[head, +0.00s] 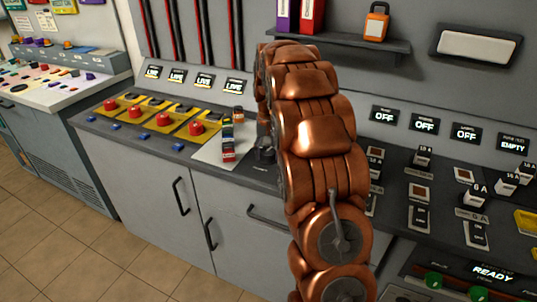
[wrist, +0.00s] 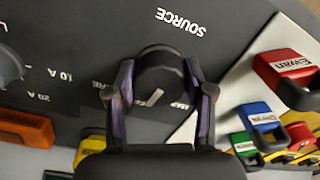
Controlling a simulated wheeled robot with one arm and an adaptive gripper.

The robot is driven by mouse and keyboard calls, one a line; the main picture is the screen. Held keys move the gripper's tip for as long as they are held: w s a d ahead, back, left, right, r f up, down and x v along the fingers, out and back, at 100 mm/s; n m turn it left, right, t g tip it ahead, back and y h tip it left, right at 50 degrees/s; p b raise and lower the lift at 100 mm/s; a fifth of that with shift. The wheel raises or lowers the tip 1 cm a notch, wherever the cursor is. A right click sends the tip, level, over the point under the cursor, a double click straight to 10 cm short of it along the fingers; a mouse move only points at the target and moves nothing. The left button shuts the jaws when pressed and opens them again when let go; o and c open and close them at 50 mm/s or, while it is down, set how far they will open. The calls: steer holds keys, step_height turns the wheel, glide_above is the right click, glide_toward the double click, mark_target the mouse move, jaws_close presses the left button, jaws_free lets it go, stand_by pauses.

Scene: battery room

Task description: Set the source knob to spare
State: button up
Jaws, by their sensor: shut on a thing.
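The source knob (wrist: 160,78) is a dark round knob on the dark panel in the wrist view, with the upside-down word SOURCE beside it. A short pale pointer mark on it slants between two small labels, which are partly hidden and too small to read. My gripper (wrist: 158,68) has one finger on each side of the knob and is shut on it. In the head view my copper arm reaches across the counter, and its links hide most of the gripper and the knob.
Padlocks sit beside the knob: a red one (wrist: 290,75), a blue one (wrist: 260,117) and an orange one (wrist: 27,127). Another dial (wrist: 8,68) is at the left edge. Red buttons on yellow plates (head: 196,127) line the counter, and a shelf (head: 345,42) hangs above.

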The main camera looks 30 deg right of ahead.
mark_target(267, 151)
steer(key=m, duration=0.3)
steer(key=shift+w+m, duration=0.1)
steer(key=shift+m, duration=0.3)
steer(key=shift+a+r+m, duration=0.1)
steer(key=shift+m, duration=1.6)
steer(key=o, duration=1.2)
steer(key=shift+c, duration=0.2)
step_height(267, 151, up, 12)
steer(key=shift+b, duration=0.3)
